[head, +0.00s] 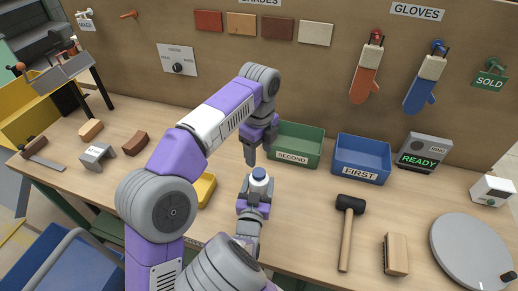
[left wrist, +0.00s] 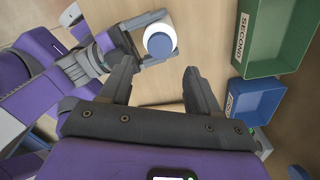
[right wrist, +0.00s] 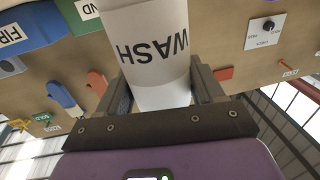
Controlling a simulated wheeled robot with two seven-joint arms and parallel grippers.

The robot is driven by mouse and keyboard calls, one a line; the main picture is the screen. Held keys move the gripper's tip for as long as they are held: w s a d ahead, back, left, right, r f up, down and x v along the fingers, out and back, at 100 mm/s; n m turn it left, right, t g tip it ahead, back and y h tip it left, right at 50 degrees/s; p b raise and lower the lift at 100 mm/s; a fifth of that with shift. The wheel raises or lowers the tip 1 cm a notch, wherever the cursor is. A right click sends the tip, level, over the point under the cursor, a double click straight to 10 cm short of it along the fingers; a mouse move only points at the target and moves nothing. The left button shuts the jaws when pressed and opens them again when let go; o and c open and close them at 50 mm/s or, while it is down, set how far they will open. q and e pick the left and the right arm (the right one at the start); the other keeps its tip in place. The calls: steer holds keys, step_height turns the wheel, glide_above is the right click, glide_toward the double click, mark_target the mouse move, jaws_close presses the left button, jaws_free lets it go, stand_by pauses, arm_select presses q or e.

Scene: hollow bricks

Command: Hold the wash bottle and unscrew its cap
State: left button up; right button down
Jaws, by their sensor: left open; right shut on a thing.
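The wash bottle (head: 257,184) is white with a blue cap (head: 259,173) on top. My right gripper (head: 254,203) is shut on the bottle's body and holds it upright, cap up. In the right wrist view the bottle (right wrist: 155,50) sits between the two fingers, its WASH label upside down. My left gripper (head: 251,158) points down above the cap, a little toward the back. In the left wrist view the open left fingers (left wrist: 156,72) are empty. The cap (left wrist: 160,44) shows just beyond their tips, apart from them.
A green SECOND bin (head: 296,146) and a blue FIRST bin (head: 361,158) stand behind the bottle. A yellow tray (head: 205,189) lies to its left. A mallet (head: 347,230), a brush-like block (head: 396,254) and a grey turntable (head: 470,250) are to the right.

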mark_target(259, 172)
arm_select(q)
step_height(259, 172, down, 8)
steer(key=shift+r, duration=0.15)
stand_by(0.3)
steer(key=c, duration=1.1)
steer(key=n, duration=0.4)
steer(key=shift+n, duration=0.3)
steer(key=n, duration=0.8)
steer(key=shift+r, duration=0.1)
steer(key=n, duration=0.4)
